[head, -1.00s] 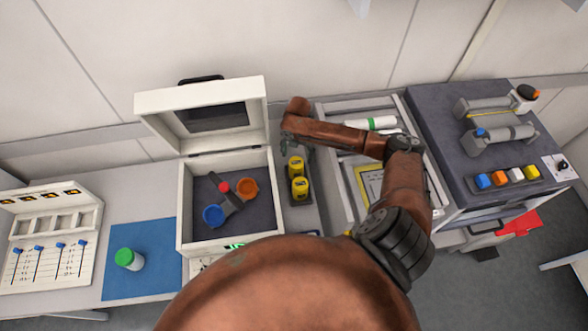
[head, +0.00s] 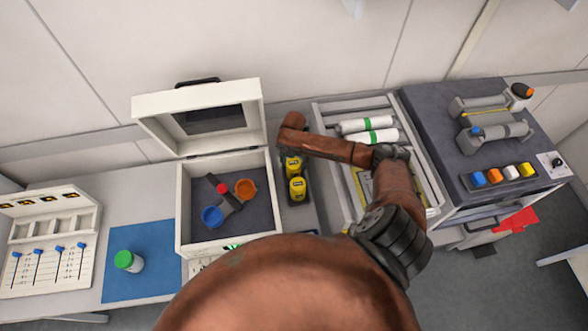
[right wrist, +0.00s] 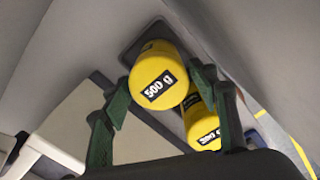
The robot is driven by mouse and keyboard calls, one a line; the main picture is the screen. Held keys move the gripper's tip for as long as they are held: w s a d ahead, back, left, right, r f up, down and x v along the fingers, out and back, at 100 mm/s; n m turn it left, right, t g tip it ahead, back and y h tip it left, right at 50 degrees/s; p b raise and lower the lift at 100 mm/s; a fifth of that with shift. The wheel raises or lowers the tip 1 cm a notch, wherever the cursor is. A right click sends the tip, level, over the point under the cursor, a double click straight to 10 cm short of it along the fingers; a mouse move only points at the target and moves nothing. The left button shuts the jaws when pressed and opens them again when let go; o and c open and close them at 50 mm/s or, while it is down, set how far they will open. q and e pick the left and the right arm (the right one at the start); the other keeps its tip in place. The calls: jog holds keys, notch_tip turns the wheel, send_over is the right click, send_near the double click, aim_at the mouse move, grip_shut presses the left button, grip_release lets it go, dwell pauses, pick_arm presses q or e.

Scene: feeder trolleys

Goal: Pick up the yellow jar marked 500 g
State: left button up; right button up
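The yellow jar marked 500 g (right wrist: 158,76) shows in the right wrist view between the two green fingers of my right gripper (right wrist: 160,112). The fingers are apart, with the jar lying beyond and partly between them. A second yellow jar (right wrist: 202,122) is just behind the right finger; its label is partly hidden. In the head view the two jars stand one behind the other in a narrow dark holder. My right gripper (head: 292,158) is at the far jar (head: 293,166), its fingers partly hidden by my arm. The near jar (head: 297,189) is clear of it. My left gripper is out of view.
An open white case (head: 184,205) with blue and orange cups stands left of the jars. Right of them is a metal-railed tray (head: 325,130) with white green-banded bottles. A blue mat (head: 150,285) holds a green-capped jar (head: 128,261). My arm crosses over the tray.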

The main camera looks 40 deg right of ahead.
jog(key=c, duration=1.3)
